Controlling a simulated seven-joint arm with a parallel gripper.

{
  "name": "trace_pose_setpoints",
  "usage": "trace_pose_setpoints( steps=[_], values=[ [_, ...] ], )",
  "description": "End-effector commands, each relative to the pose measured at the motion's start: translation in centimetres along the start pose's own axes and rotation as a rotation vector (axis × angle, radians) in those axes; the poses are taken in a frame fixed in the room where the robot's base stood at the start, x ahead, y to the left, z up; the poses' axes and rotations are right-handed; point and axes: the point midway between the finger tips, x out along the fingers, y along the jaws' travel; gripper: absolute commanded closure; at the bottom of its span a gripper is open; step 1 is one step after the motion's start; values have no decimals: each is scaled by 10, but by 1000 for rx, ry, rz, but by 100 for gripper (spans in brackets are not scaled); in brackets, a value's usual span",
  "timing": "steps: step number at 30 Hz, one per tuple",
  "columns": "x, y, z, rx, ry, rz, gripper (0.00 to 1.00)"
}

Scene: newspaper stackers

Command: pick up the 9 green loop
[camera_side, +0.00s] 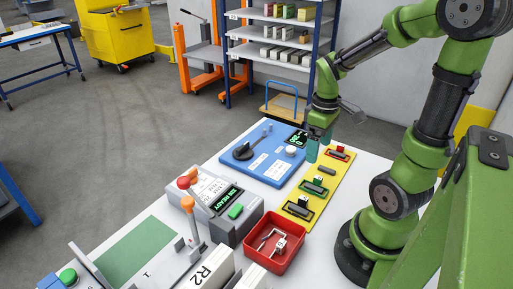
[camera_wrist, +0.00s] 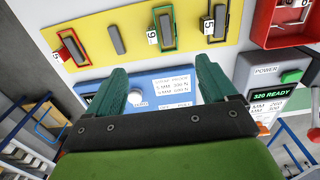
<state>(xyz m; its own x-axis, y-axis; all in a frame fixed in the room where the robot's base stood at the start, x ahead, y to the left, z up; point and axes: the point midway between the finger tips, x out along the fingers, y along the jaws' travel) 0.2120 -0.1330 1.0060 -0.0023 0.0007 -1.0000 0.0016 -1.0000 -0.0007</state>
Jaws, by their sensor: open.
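A yellow board (camera_side: 304,225) on the white table carries several small loops. The green loop (camera_wrist: 164,28) is a thin upright frame around a grey block in the wrist view, with a white label (camera_wrist: 152,37) beside it that looks like a 9 or 6. In the side view the green loop (camera_side: 314,187) lies near the board's middle. My gripper (camera_wrist: 160,82) is open and empty, its two teal fingers apart over the blue panel's edge beside the board.
A red loop (camera_wrist: 70,47) and a dark loop (camera_wrist: 216,20) flank the green one, with a bare grey block (camera_wrist: 115,38) between the red and green. A blue panel (camera_side: 264,155) with a lever and knob adjoins the board. A red bin (camera_side: 258,256) stands near.

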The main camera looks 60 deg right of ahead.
Motion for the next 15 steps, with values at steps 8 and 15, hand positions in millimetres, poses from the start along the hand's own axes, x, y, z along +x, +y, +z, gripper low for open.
trace_pose_setpoints(
  steps=[8, 15],
  values=[
    [55, 0, 1, 2, -3, -2, 15],
    [71, -1, 1, 2, 0, -1, 15]
  ],
)
